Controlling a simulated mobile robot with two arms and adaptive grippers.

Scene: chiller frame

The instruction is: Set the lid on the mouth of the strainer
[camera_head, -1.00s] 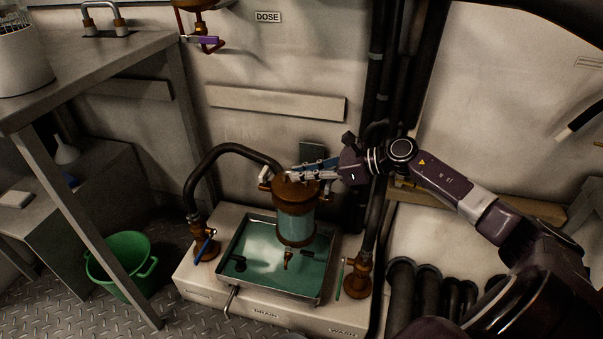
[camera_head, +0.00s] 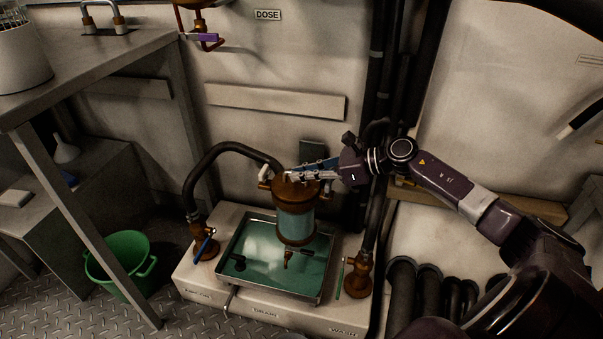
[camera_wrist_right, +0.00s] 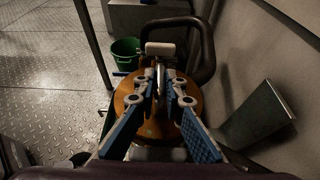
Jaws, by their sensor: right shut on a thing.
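The strainer (camera_head: 296,224) is a glass-bodied cylinder with copper-brown bands, standing upright over a shallow metal tray (camera_head: 232,292) of green liquid. The round copper-brown lid (camera_wrist_right: 188,91) is at the strainer's top; it also shows in the head view (camera_head: 284,188). From these views I cannot tell whether it is fully seated on the mouth. My right gripper (camera_head: 298,175) reaches in from the right over the lid. In the wrist view its blue-padded fingers (camera_wrist_right: 161,90) are closed around the lid's handle, which they partly hide. My left gripper is not in view.
A black hose (camera_head: 222,150) arches close behind and left of the strainer. Valves with a blue handle (camera_head: 205,247) and a green handle (camera_head: 340,279) flank the tray. A green bucket (camera_head: 122,262) stands on the floor at left. Dark vertical pipes (camera_head: 388,90) run behind my right wrist.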

